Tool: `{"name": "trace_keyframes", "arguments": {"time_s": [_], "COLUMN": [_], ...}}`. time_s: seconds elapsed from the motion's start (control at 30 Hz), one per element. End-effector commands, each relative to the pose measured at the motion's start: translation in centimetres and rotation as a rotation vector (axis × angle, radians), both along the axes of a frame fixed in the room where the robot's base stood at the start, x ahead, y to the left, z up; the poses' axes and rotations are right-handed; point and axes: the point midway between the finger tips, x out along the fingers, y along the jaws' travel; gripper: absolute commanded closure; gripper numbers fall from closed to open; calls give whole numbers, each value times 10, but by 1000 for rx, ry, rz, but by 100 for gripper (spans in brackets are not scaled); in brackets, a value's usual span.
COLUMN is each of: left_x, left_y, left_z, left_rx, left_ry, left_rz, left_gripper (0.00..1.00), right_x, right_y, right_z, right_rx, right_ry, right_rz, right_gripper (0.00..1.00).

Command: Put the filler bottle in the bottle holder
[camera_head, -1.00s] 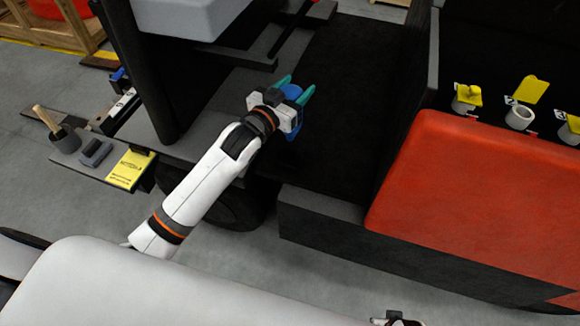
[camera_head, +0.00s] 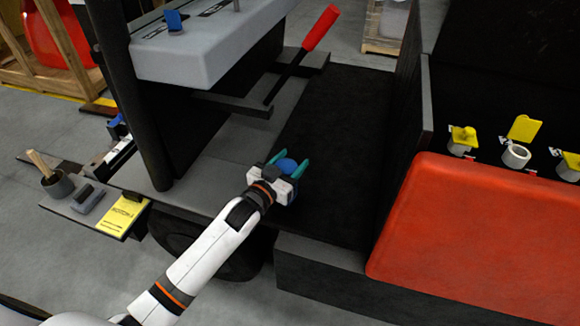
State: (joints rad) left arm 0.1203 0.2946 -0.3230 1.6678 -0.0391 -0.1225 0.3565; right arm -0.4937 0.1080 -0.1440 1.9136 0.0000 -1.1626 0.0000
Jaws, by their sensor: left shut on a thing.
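My left gripper (camera_head: 289,164) is in the middle of the picture, over the dark floor of the vehicle. Its teal fingers are shut on a blue object, which I take for the filler bottle (camera_head: 287,166). Only the rounded blue top shows between the fingers; the rest is hidden by the gripper. I cannot tell whether the bottle touches anything beneath. I cannot make out for certain which thing is the bottle holder. My right gripper is not in view.
A red panel (camera_head: 475,235) fills the right, with a white filler neck (camera_head: 515,155) and yellow caps behind it. A grey console (camera_head: 210,45) and red-handled lever (camera_head: 320,28) stand beyond. A grey shelf (camera_head: 75,212) with a yellow booklet (camera_head: 122,214) is at left.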

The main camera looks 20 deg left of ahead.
Motion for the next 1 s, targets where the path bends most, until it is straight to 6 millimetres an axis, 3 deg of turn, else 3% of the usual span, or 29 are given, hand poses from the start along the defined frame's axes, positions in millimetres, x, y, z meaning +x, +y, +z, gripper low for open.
{"name": "trace_keyframes", "arguments": {"time_s": [0.13,0.5,0.53,0.63,1.0], "left_x": [0,0,0,0,0], "left_y": [0,0,0,0,0], "left_z": [-4,-8,-9,-9,-9], "left_rx": [0,0,1,1,1], "left_ry": [-3,-4,-1,-1,0], "left_rz": [0,0,0,0,0], "left_gripper": [100,100,44,28,26], "right_x": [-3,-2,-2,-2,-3], "right_y": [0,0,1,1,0], "right_z": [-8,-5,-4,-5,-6], "right_rx": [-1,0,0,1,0], "right_ry": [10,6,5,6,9], "right_rz": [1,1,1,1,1], "right_gripper": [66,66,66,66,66]}}
